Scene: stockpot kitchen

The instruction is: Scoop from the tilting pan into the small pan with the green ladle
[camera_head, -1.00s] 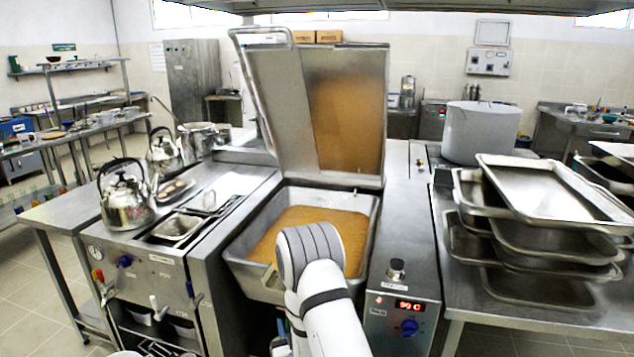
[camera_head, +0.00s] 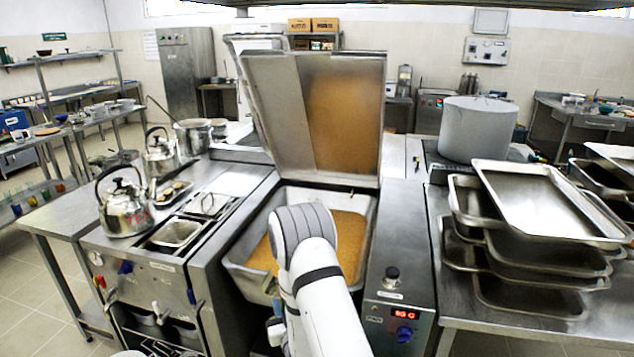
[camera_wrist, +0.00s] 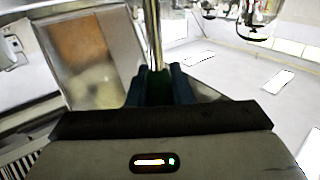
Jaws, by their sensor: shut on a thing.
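The tilting pan (camera_head: 369,210) stands in the middle of the head view with its lid (camera_head: 283,110) raised. Orange-brown food (camera_head: 350,237) covers its bottom. In the wrist view my gripper (camera_wrist: 160,88) is shut on the green ladle, whose metal shaft (camera_wrist: 152,35) rises from between the dark fingers. The ladle's bowl is out of sight in the wrist view. In the head view my arm hides the gripper and ladle. A small rectangular metal pan (camera_head: 175,232) sits in the counter left of the tilting pan; I cannot tell whether it is the small pan.
Two kettles (camera_head: 126,208) and a pot (camera_head: 193,137) stand on the left counter. A control panel (camera_head: 400,322) with a red display borders the tilting pan on the right. Stacked trays (camera_head: 545,200) and a large grey pot (camera_head: 478,128) stand further right.

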